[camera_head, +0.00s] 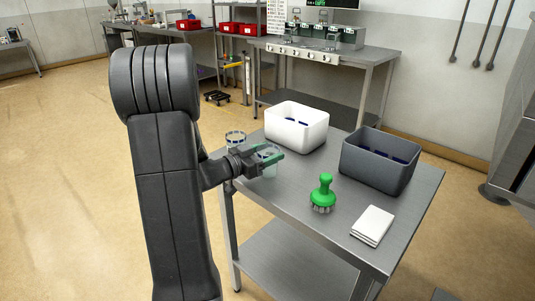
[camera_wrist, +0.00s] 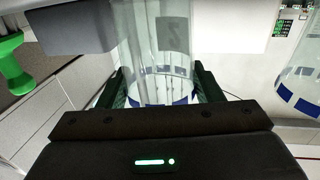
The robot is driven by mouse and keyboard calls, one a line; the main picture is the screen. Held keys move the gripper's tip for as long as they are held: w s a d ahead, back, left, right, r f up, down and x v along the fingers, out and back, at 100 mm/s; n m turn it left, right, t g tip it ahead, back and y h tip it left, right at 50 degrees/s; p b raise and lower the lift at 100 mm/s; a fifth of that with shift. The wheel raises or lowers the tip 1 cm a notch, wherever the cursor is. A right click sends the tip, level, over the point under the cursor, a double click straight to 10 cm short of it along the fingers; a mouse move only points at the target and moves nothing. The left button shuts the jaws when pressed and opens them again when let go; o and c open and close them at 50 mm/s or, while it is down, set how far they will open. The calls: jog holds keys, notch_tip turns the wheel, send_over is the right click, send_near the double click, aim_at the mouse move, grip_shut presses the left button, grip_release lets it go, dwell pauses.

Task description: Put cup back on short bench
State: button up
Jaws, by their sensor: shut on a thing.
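A clear cup (camera_head: 268,153) with blue marks sits between my gripper's green-tipped fingers, over the left part of the steel bench (camera_head: 285,209). The wrist view shows this cup (camera_wrist: 158,45) close up, with a finger on each side. My gripper (camera_head: 266,162) is shut on it and partly hides it. I cannot tell whether the cup's base touches the bench top. A second clear cup (camera_head: 235,139) with a blue band stands behind my gripper at the bench's left end; it also shows at the right of the wrist view (camera_wrist: 300,82).
A white bin (camera_head: 297,127) and a dark grey bin (camera_head: 376,165) stand along the bench's back. A green brush (camera_head: 323,191) and a folded white cloth (camera_head: 372,225) lie towards the right. Bare steel lies between my gripper and the brush. A taller bench (camera_head: 330,62) stands behind.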

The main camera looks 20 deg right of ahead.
jog(key=shift+f, duration=0.2)
jog(key=o, duration=1)
jog(key=shift+o, duration=0.2)
jog(key=shift+r, duration=0.15)
jog(key=shift+a+r, duration=0.1)
jog(key=s+a, duration=0.2)
jog(key=a, duration=0.9)
jog(key=shift+s+a, duration=0.15)
jog(key=shift+a, duration=0.15)
